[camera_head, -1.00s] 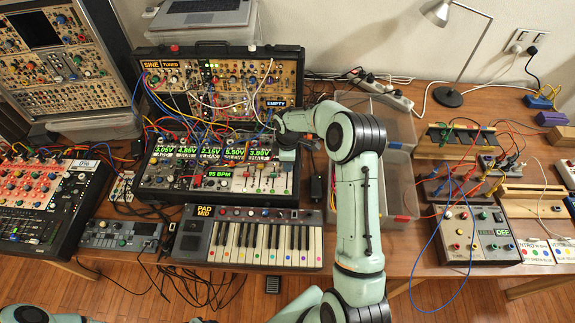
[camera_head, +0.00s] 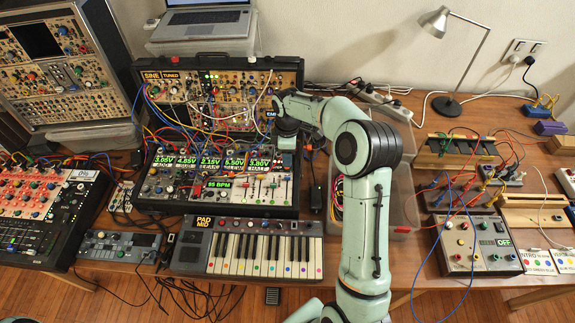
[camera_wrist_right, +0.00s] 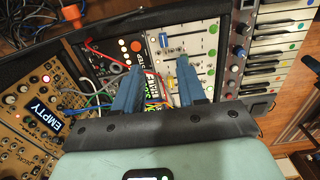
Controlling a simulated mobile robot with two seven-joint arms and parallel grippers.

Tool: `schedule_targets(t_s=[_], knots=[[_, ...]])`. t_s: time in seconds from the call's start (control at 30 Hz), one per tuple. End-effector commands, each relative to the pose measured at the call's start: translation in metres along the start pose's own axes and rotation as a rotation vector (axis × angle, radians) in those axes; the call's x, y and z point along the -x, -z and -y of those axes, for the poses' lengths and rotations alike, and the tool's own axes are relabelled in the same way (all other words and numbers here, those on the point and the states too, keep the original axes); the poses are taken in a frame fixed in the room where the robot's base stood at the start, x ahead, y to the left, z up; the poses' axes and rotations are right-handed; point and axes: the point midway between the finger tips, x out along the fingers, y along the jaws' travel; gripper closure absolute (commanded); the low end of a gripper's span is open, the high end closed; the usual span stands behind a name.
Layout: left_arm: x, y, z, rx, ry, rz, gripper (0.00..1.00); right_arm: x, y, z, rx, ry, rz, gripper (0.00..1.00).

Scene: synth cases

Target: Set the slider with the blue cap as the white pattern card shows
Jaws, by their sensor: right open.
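The white slider panel (camera_head: 268,190) sits at the right of the lower synth case, under the voltage displays. In the right wrist view a small blue cap (camera_wrist_right: 163,41) shows on this panel (camera_wrist_right: 190,48), just beyond my fingertips. My right gripper (camera_head: 286,142) hangs above the panel's back right edge. In the wrist view its two blue fingers (camera_wrist_right: 162,70) are apart with nothing clearly held between them. White cards with coloured dots (camera_head: 527,262) lie at the far right; their small marks are too fine to read fully. My left gripper is out of view.
A small keyboard (camera_head: 255,250) lies in front of the case. Patch cables (camera_head: 205,130) loop over the modules to the left of the gripper. A clear bin (camera_head: 405,205) stands right of the case under my arm. A grey control box (camera_head: 470,245) is at right.

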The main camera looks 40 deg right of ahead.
Motion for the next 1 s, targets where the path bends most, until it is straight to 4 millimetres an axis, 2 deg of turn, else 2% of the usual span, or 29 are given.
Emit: schedule_targets(t_s=[0.1,0.3,1.0], knots=[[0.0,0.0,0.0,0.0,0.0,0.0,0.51,0.02,0.001,-0.001,0.0,-0.003,-0.001,0.6],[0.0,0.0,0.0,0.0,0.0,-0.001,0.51,0.034,0.0,0.0,0.0,0.0,-0.001,0.6],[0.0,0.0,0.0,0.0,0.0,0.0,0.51,0.035,0.0,0.0,0.0,0.0,0.0,0.6]])
